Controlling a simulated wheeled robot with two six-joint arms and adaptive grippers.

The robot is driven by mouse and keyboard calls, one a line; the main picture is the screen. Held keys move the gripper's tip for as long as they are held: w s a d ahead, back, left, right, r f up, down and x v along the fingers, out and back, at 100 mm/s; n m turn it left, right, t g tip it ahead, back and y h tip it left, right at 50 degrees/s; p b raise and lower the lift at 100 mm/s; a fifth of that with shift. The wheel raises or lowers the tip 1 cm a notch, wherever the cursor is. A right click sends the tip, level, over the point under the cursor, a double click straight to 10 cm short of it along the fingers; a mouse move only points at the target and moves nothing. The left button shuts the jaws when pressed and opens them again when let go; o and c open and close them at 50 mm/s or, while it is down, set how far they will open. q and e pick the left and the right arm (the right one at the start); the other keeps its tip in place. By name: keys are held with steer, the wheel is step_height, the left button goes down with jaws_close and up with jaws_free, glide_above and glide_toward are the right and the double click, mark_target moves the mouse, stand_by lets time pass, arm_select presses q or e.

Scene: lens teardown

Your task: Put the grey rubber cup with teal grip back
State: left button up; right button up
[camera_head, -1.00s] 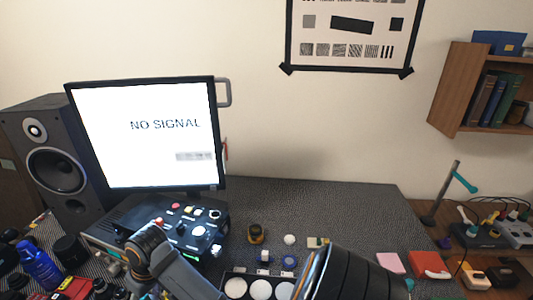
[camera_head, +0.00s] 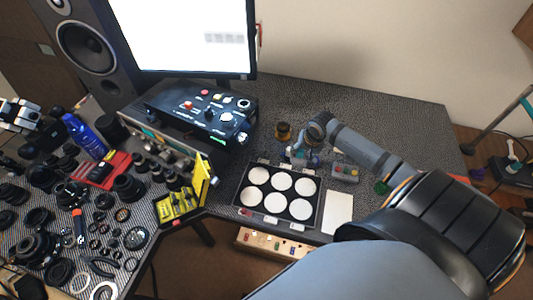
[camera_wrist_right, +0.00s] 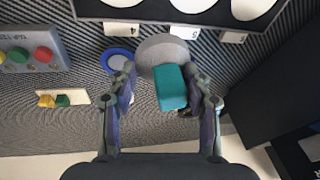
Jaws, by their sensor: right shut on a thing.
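The grey rubber cup (camera_wrist_right: 162,49) with its teal grip (camera_wrist_right: 171,88) is between the fingers of my right gripper (camera_wrist_right: 160,75) in the right wrist view. The gripper is shut on the teal part, with the grey cup end toward the black tray. In the head view my right gripper (camera_head: 300,152) is small and partly hidden by its own wrist, just behind the tray with white round pads (camera_head: 238,190). I cannot tell whether the cup touches the mat. My left gripper (camera_head: 20,115) seems to show at the far left edge, too small to read.
A blue ring (camera_wrist_right: 118,60) lies close beside one right finger. A grey button box (camera_wrist_right: 32,48) stands near it. A black control box (camera_head: 205,110), an amber-topped part (camera_head: 283,131), a yellow stand (camera_head: 185,203) and a white sheet (camera_head: 338,212) surround the tray. The mat's back right is clear.

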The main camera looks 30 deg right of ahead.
steer(key=d+m, duration=0.1)
steer(key=d, duration=0.1)
steer(key=d+m, duration=0.1)
steer(key=d, duration=0.1)
steer(key=d+m, duration=0.1)
steer(key=d, duration=0.2)
steer(key=shift+s+r+h+b, duration=0.1)
steer(key=shift+s+h+b, duration=0.15)
steer(key=shift+h+b, duration=0.15)
steer(key=w+a, duration=1.3)
steer(key=w, duration=0.2)
step_height(320, 180, down, 2)
steer(key=shift+f, duration=0.25)
steer(key=shift+s+d+f, duration=0.1)
steer(key=shift+d+f, duration=0.1)
steer(key=shift+f, duration=0.1)
arm_select(q)
steer(key=shift+w+f+p, duration=0.3)
steer(key=shift+f+p, duration=0.05)
steer(key=shift+p, duration=0.05)
arm_select(e)
steer(key=shift+a+f, duration=0.2)
steer(key=shift+f, duration=1.75)
steer(key=o, duration=1.3)
